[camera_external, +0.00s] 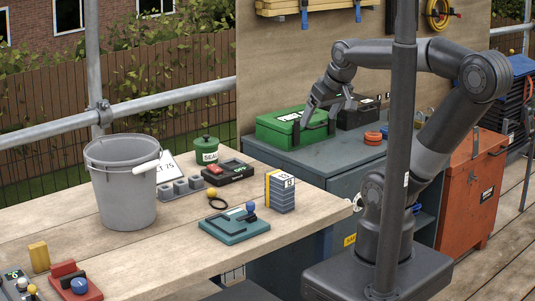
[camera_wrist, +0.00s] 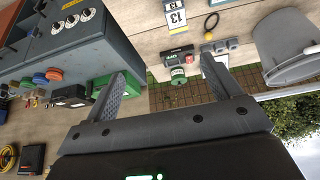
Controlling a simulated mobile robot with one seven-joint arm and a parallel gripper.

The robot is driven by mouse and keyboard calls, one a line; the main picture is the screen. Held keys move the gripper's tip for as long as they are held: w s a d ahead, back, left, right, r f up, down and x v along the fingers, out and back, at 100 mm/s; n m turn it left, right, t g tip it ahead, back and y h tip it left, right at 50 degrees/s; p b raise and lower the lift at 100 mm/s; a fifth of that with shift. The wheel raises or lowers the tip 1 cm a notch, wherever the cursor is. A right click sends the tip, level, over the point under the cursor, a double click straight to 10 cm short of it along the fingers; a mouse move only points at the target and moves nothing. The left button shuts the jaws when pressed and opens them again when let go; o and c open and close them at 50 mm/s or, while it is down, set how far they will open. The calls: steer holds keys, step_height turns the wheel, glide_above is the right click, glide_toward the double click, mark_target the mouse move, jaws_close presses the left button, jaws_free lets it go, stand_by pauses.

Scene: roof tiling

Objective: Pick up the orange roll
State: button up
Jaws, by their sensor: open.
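The orange roll (camera_external: 372,138) lies on top of the blue-grey cabinet (camera_external: 300,180), to the right of the green box, in the outside view. My gripper (camera_external: 314,128) is open and empty. In the outside view it overlaps the green box (camera_external: 277,127), left of the roll and apart from it. In the wrist view my gripper (camera_wrist: 163,70) has both fingers spread with nothing between them, and the roll is outside them.
A dark case (camera_external: 357,112) stands behind the roll. Other rolls (camera_wrist: 55,75) lie close beside it. A wooden table (camera_external: 170,245) at the left holds a grey bucket (camera_external: 125,190), a green pot (camera_external: 205,150) and tools. A scaffold pole (camera_external: 402,120) crosses the outside view in front.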

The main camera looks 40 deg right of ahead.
steer(key=w+d+r+m+h, duration=0.2)
steer(key=w+d+m, duration=0.1)
steer(key=w+d, duration=0.75)
steer(key=m+g+h, duration=0.1)
steer(key=m+g, duration=0.1)
steer(key=m, duration=0.4)
glide_above(374, 134)
steer(key=s+a, duration=0.1)
steer(key=a, duration=0.1)
steer(key=f, duration=2.1)
steer(key=shift+s+d+f, duration=0.15)
steer(key=shift+d+f, duration=0.1)
steer(key=shift+x, duration=3.05)
steer(key=shift+s, duration=0.1)
steer(key=shift+c, duration=0.3)
steer(key=c, duration=1.1)
